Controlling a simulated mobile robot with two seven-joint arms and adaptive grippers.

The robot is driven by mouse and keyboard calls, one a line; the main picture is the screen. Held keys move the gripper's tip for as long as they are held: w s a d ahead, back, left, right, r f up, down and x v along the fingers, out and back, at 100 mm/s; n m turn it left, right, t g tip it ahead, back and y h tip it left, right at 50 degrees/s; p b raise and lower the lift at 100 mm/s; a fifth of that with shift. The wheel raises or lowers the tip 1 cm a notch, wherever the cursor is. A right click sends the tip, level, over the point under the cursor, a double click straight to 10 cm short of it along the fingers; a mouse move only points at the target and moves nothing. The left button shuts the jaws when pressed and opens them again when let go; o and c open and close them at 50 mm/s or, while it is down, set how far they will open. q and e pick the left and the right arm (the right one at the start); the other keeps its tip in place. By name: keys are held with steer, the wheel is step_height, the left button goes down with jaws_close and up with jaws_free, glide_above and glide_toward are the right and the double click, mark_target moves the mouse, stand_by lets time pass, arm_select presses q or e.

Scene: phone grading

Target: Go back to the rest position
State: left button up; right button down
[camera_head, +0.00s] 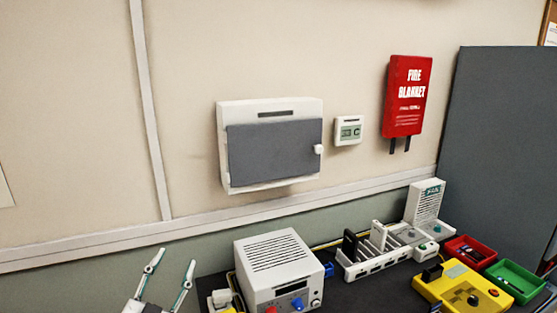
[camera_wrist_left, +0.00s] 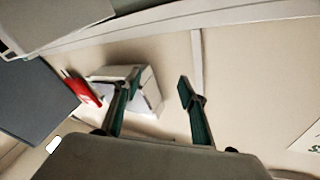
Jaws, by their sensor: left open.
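My left gripper (camera_head: 171,268) is at the bottom left of the head view, with its two fingers spread apart and pointing up. Nothing is between its fingers. It is in front of the wall, left of the white vented box on the bench. In the left wrist view the same gripper (camera_wrist_left: 158,92) shows open and empty, with the wall and the grey-doored wall cabinet (camera_wrist_left: 147,95) behind it. My right gripper is in neither view.
The dark bench (camera_head: 372,294) holds a white vented box (camera_head: 275,267), a white slotted rack (camera_head: 373,252), a yellow device (camera_head: 462,288), a red tray (camera_head: 468,250) and a green tray (camera_head: 515,279). A grey panel (camera_head: 500,140) stands at the right.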

arm_select(q)
steer(key=s+a+f+n+g+y, duration=0.2)
steer(key=s+a+f+g+y, duration=0.4)
steer(key=s+a+f, duration=0.45)
steer(key=s+a+f+m+g, duration=0.25)
steer(key=s+f+g, duration=0.45)
steer(key=s+f, duration=0.45)
steer(key=d+f+n+t+h, duration=0.2)
steer(key=d+f+h, duration=0.5)
steer(key=d+f, duration=0.6)
steer(key=d+t, duration=0.1)
steer(key=d, duration=0.2)
steer(key=shift+d+t, duration=0.2)
steer(key=shift+t, duration=0.2)
steer(key=shift+n, duration=0.25)
steer(key=shift+c, duration=0.4)
